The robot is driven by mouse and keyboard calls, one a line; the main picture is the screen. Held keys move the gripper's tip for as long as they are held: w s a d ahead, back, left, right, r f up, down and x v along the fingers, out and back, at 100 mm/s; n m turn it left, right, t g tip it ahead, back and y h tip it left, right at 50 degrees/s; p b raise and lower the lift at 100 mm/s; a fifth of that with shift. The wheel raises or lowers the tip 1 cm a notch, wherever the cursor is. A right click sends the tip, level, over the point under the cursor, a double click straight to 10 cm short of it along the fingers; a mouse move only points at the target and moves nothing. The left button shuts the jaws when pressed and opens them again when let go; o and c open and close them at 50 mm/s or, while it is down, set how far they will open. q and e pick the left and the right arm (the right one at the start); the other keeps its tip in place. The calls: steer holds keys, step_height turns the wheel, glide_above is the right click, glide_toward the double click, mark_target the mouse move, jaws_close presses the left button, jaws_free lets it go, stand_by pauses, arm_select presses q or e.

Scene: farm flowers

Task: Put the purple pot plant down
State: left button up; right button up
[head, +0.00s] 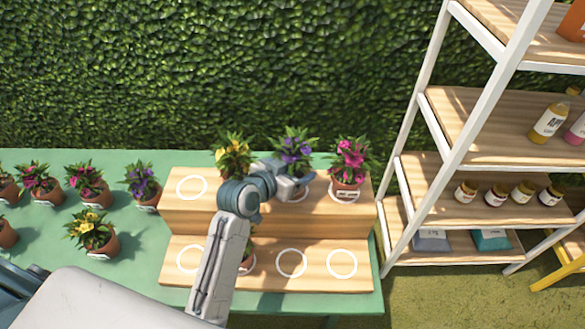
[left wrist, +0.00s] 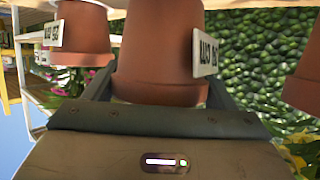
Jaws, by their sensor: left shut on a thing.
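The purple pot plant (head: 293,148) is over the third circle of the upper step of the wooden stand (head: 312,221). My left gripper (head: 297,184) is shut on its terracotta pot. In the left wrist view, which looks upside down, the pot (left wrist: 160,50) sits between the two fingers with a white label on its side. The pot's base is cut off there, and in the head view the gripper partly hides it, so I cannot tell whether it touches the step. My right gripper is not in view.
A pink plant (head: 352,160) stands close right, a yellow plant (head: 233,157) close left. A pot is partly hidden behind my arm on the lower step. The upper-left circle and several lower circles are empty. Several potted plants stand left on the green table (head: 145,236). A shelf (head: 470,205) stands right.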

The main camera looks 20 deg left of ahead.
arm_select(q)
steer(key=shift+f+b, duration=0.35)
steer(key=shift+f, duration=0.35)
stand_by(0.4)
steer(key=o, duration=1.4)
steer(key=shift+s, duration=0.15)
